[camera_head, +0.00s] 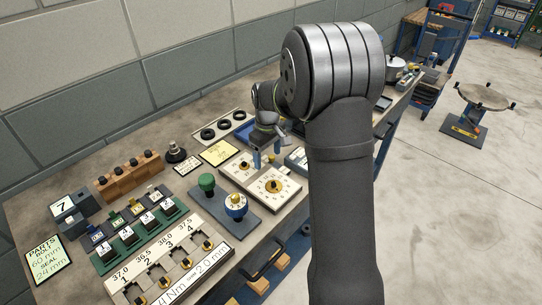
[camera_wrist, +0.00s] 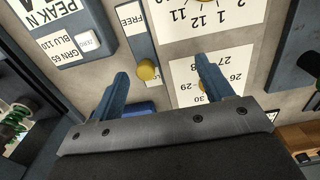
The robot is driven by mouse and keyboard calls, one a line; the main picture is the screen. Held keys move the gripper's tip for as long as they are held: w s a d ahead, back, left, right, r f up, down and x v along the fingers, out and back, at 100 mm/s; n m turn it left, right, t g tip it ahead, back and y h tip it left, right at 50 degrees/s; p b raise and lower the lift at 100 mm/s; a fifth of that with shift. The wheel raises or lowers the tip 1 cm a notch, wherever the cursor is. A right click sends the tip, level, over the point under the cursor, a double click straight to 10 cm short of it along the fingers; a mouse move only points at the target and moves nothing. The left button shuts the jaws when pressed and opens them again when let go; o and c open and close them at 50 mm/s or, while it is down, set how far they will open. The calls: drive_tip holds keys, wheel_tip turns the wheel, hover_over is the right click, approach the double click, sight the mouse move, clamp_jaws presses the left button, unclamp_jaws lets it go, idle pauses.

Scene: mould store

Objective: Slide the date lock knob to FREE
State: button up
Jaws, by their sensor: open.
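The date lock knob (camera_wrist: 147,69) is a small yellow round knob on a dark blue strip (camera_wrist: 141,40) in the wrist view. The white FREE label (camera_wrist: 131,20) is on this strip, toward the top of the picture, with the knob below it. My gripper (camera_wrist: 162,69) is open, with two blue fingers. The knob appears between the fingers, closer to the left one; I cannot tell whether they touch. In the head view my gripper (camera_head: 267,156) is low over the bench, and I cannot make out the knob there.
A white month dial plate (camera_wrist: 190,40) and a day dial plate (camera_wrist: 238,60) lie right of the strip. A grey-blue panel (camera_wrist: 70,25) with a white ZERO button (camera_wrist: 85,41) is to the left. Green and blue knobs on a plate (camera_head: 220,211) stand nearby.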

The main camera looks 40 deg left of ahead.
drive_tip(key=shift+w+d+r, duration=0.1)
drive_tip(key=shift+w+d, duration=0.05)
drive_tip(key=shift+w, duration=0.75)
drive_tip(key=c, duration=0.9)
drive_tip(key=shift+d, duration=0.75)
drive_tip(key=shift+c, duration=0.2)
drive_tip(key=shift+w+d, duration=0.1)
drive_tip(key=shift+d, duration=0.25)
drive_tip(key=c, duration=0.4)
drive_tip(key=shift+w+d, duration=0.15)
drive_tip(key=shift+d, duration=0.05)
drive_tip(key=shift+c, duration=0.5)
drive_tip(key=o, duration=1.4)
drive_tip(key=shift+s, duration=0.25)
drive_tip(key=shift+o, duration=0.2)
wheel_tip(320, 180, up, 7)
